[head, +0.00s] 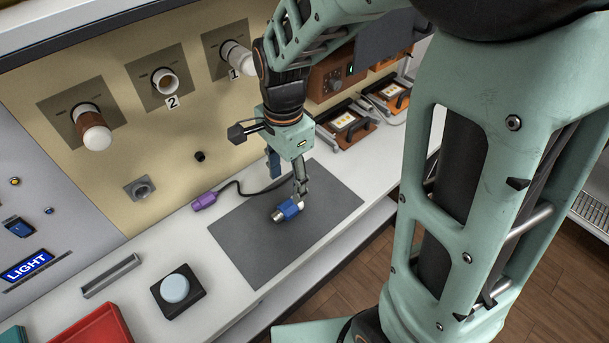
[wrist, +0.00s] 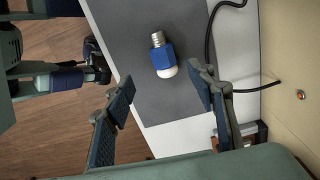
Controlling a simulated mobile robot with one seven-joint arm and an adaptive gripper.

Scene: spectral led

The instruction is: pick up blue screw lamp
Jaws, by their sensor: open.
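The blue screw lamp (head: 286,210) lies on its side on the dark grey mat (head: 245,245) on the bench. In the wrist view the lamp (wrist: 162,55) shows a blue body, a silver screw end and a white rounded end. My gripper (head: 290,180) is above the mat, close to the lamp in the head view. In the wrist view my gripper (wrist: 160,98) is open and empty, with its two fingers spread wide. The lamp lies beyond the fingertips, roughly between their lines, and its white end faces the gripper.
A purple plug (head: 205,201) on a black cable lies at the mat's far edge. The back panel carries several sockets, with a white-and-brown one (head: 92,130) at left. A button box (head: 176,290) and a red tray (head: 100,328) stand at front left. The mat around the lamp is clear.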

